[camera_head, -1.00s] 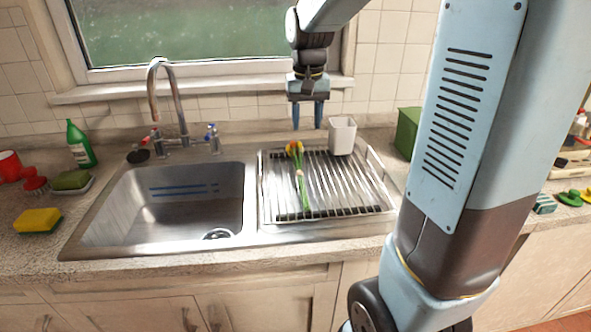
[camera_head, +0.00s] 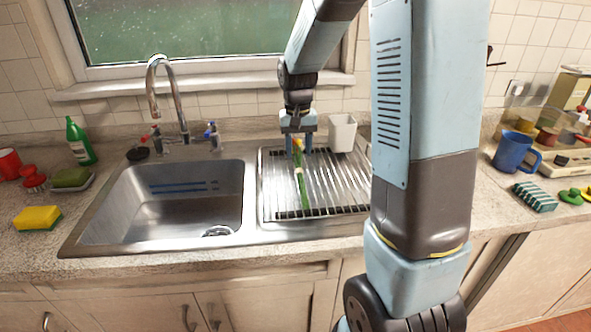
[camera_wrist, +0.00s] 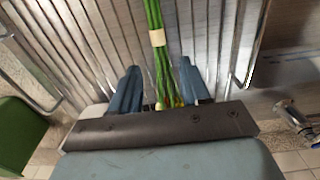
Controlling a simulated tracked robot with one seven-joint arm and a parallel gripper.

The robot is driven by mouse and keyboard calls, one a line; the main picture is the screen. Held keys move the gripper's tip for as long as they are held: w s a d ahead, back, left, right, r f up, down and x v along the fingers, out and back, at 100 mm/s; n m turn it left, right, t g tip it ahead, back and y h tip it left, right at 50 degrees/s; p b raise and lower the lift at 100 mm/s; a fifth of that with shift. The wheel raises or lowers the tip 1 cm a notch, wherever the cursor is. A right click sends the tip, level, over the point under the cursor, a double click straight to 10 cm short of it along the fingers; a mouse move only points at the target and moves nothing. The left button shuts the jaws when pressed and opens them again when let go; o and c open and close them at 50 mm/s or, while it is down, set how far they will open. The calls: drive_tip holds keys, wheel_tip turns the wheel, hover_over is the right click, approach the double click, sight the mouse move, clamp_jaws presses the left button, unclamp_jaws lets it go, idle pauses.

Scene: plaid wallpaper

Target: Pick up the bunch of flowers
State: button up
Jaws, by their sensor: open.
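The bunch of flowers (camera_head: 301,178) lies on the metal drying rack, its green stems toward the front and its yellow-orange heads toward the wall. A pale band wraps the stems. In the wrist view the stems (camera_wrist: 161,60) run between the two blue fingers, with the heads mostly hidden behind my gripper body. My gripper (camera_head: 299,150) is open over the head end of the bunch, one finger on either side. I cannot tell whether the fingers touch the rack.
The drying rack (camera_head: 340,190) has raised wire rims. A white cup (camera_head: 342,133) stands close to the right of my gripper. The sink basin (camera_head: 180,205) is at left, with a tall tap (camera_head: 165,95) behind it. A green box (camera_wrist: 18,135) shows in the wrist view.

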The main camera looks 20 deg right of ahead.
sight(298, 164)
drive_tip(key=shift+f, duration=2.8)
clamp_jaws()
